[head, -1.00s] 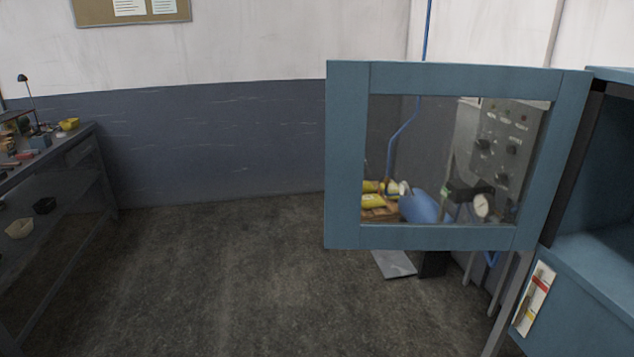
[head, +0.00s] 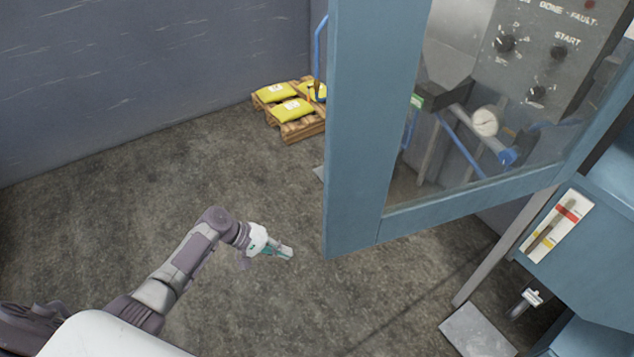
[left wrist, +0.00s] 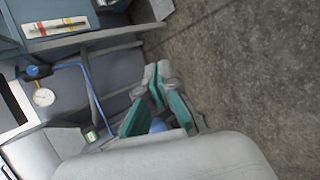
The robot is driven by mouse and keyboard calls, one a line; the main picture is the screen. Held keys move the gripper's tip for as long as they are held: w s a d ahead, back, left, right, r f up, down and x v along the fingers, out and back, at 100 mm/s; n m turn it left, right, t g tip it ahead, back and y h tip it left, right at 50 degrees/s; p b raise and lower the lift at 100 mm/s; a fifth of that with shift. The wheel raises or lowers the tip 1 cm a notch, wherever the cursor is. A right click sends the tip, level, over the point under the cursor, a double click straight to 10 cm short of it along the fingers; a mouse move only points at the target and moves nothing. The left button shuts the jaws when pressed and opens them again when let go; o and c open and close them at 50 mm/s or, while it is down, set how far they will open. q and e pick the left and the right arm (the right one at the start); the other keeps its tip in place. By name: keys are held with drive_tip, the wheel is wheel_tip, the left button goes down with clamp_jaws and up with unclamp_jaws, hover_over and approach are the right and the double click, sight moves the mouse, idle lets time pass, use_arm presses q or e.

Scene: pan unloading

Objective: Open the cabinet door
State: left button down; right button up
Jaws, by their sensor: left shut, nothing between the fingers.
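The cabinet door (head: 360,150) is a blue frame with a clear window, and it stands swung out from the blue cabinet (head: 590,245) on the right in the head view. My left gripper (head: 287,253) is shut and empty, left of the door's lower left corner and apart from it in the picture. The left wrist view shows its green-padded fingers (left wrist: 155,85) close together, with nothing held. My right gripper is in neither view now. The cabinet's inside is mostly out of frame.
Behind the door glass is a grey control panel (head: 545,50) with knobs, and a round gauge (head: 485,121). A wooden pallet (head: 303,130) with yellow bags (head: 291,110) stands by the wall. A grey cabinet leg (head: 495,245) is below the door. The floor (head: 130,190) at left is clear.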

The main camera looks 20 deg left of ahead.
use_arm(q)
drive_tip(key=w+r+m+h, duration=0.1)
drive_tip(key=w+r+h, duration=0.25)
drive_tip(key=r, duration=0.85)
drive_tip(key=s+r+m+g+h+b, duration=0.1)
drive_tip(key=s+r+m+g+h, duration=0.15)
drive_tip(key=r, duration=0.65)
drive_tip(key=s+r+m+g+h, duration=0.1)
drive_tip(key=r+m, duration=0.2)
drive_tip(key=r, duration=0.5)
drive_tip(key=s+r+m+g+h+b, duration=0.1)
drive_tip(key=r+m+g+h, duration=0.1)
drive_tip(key=r, duration=0.7)
drive_tip(key=s+d+p, duration=0.4)
drive_tip(key=d+p, duration=0.1)
drive_tip(key=d, duration=0.6)
drive_tip(key=shift+s+d+r+g+p, duration=0.15)
drive_tip(key=shift+s+d+g+p, duration=0.15)
drive_tip(key=shift+d+g+p, duration=0.05)
drive_tip(key=shift+m, duration=0.25)
